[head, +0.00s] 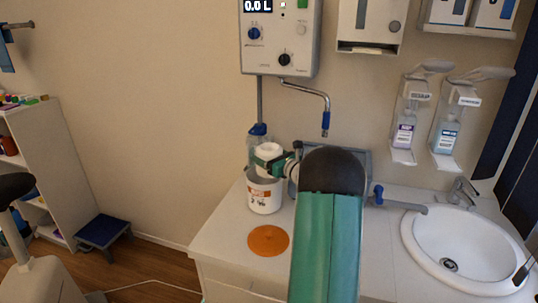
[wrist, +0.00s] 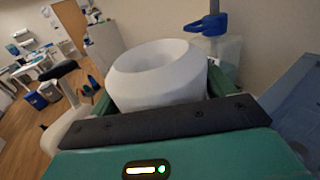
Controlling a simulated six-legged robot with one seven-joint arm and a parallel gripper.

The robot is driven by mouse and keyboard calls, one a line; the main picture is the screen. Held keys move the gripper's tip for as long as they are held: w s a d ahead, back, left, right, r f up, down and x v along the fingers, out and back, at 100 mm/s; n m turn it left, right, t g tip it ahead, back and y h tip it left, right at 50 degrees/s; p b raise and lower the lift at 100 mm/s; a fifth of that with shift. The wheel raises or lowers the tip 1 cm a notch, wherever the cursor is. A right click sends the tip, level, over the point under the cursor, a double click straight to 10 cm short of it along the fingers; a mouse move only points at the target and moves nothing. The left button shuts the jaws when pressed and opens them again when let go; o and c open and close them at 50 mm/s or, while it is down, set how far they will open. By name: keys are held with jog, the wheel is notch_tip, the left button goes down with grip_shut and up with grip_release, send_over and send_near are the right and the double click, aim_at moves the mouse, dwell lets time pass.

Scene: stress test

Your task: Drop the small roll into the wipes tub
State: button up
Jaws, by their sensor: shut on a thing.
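The small roll (head: 267,149) is white with a round hole through it. In the wrist view the roll (wrist: 160,88) stands large in front of the dark jaw pad, its hole facing up. My gripper (head: 270,160) is shut on it. In the head view, gripper and roll are at the mouth of the wipes tub (head: 264,197), over its rim. The tub is white with an orange and dark label and stands upright on the counter. The roll's lower part and much of the tub's opening are hidden by my gripper. I cannot tell whether roll and tub touch.
An orange disc (head: 268,240) lies flat on the counter (head: 225,225) in front of the tub. A blue-capped bottle (head: 257,136) stands behind. A wall unit (head: 280,40) with a bent spout hangs above. The sink (head: 465,245) is at the right.

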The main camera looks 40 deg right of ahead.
jog(key=o, duration=1)
jog(key=shift+o, duration=0.2)
jog(key=s, duration=1.3)
jog(key=shift+s+a, duration=0.35)
jog(key=shift+a, duration=0.1)
